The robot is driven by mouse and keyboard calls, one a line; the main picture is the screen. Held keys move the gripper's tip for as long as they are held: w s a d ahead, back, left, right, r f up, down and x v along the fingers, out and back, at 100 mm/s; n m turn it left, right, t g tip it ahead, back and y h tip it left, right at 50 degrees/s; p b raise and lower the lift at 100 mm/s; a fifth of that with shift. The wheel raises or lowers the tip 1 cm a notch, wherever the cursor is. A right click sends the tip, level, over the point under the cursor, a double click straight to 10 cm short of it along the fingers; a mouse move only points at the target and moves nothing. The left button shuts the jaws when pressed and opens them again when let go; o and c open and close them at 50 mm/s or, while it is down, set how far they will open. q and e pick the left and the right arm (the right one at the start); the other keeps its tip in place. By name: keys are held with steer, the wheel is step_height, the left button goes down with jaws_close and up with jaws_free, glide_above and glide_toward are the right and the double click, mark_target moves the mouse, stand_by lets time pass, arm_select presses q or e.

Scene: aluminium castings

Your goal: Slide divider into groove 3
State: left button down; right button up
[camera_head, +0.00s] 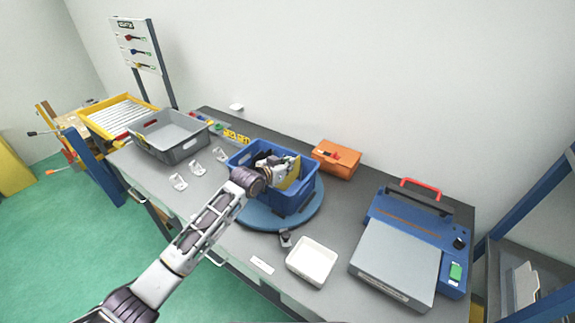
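A blue crate (296,204) stands on a round blue turntable (255,219) in the middle of the grey bench. My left arm reaches in from the lower left, and my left gripper (284,167) is over and partly inside the crate. A flat yellow panel (291,179), perhaps the divider, stands in the crate right by the gripper. Whether the fingers hold it is too small to tell. Dark shapes show behind the gripper inside the crate. The crate's grooves are hidden by the gripper and walls. My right gripper is not in view.
A grey tray (176,150) and several small white castings (179,182) lie to the left. An orange case (336,158) stands behind the turntable. A white tray (312,261) lies in front, and a blue-grey machine (395,262) stands at right.

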arm_select(q)
steer(key=shift+f+b, duration=0.4)
steer(key=shift+f, duration=0.5)
steer(key=c, duration=1.6)
jaws_free()
steer(key=shift+f, duration=0.1)
steer(key=shift+o, duration=0.2)
steer(key=shift+s, duration=0.1)
steer(key=shift+s, duration=0.1)
steer(key=v, duration=1.1)
steer(key=shift+s+a+r, duration=0.2)
steer(key=shift+a+r, duration=0.05)
steer(key=shift+r, duration=0.05)
